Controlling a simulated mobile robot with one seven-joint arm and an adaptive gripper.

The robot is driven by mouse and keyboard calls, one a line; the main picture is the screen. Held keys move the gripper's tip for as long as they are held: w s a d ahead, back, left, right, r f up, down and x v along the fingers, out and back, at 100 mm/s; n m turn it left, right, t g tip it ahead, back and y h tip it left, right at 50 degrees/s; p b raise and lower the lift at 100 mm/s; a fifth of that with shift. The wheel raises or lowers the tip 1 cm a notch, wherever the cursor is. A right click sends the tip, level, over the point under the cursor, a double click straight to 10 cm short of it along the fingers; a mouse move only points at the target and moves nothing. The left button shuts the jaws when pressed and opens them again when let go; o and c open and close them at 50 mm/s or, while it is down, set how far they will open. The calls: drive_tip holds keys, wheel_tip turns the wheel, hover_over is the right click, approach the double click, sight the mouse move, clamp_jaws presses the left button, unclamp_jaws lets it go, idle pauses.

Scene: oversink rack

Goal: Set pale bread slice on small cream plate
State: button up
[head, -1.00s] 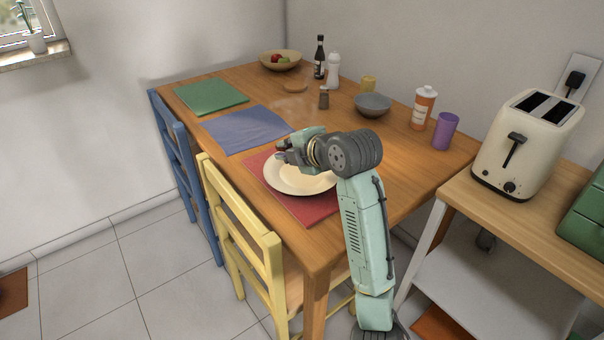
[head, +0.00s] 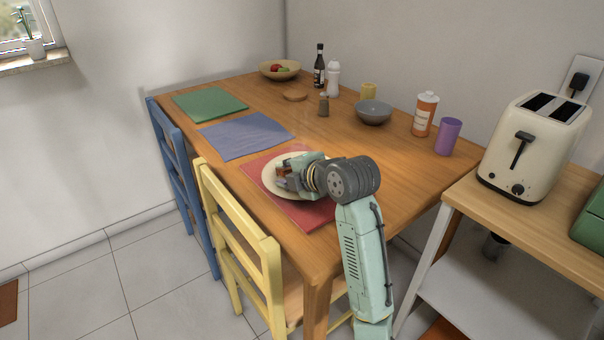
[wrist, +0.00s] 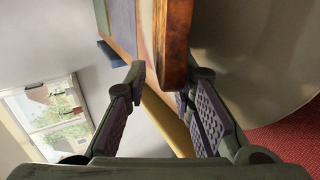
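The bread slice, with a brown crust and a paler face, shows edge-on in the wrist view (wrist: 174,42), between my fingertips. In the head view only a small brown part of it (head: 282,171) shows beside my gripper (head: 284,181). Whether the slice touches the plate is hidden.
Blue (head: 245,135) and green (head: 210,103) placemats lie farther left on the table. A grey bowl (head: 373,112), an orange-labelled bottle (head: 425,114) and a purple cup (head: 448,136) stand behind. A yellow chair (head: 240,232) stands in front. A toaster (head: 533,148) is at right.

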drive_tip(key=shift+p+v, duration=0.7)
drive_tip(key=shift+v, duration=3.35)
wheel_tip(320, 180, up, 7)
drive_tip(key=s+d+p, duration=0.1)
drive_tip(key=s+p, duration=0.1)
drive_tip(key=p, duration=0.2)
drive_tip(key=shift+d+r+p, duration=0.15)
drive_tip(key=shift+d+p, duration=0.1)
drive_tip(key=shift+p, duration=0.15)
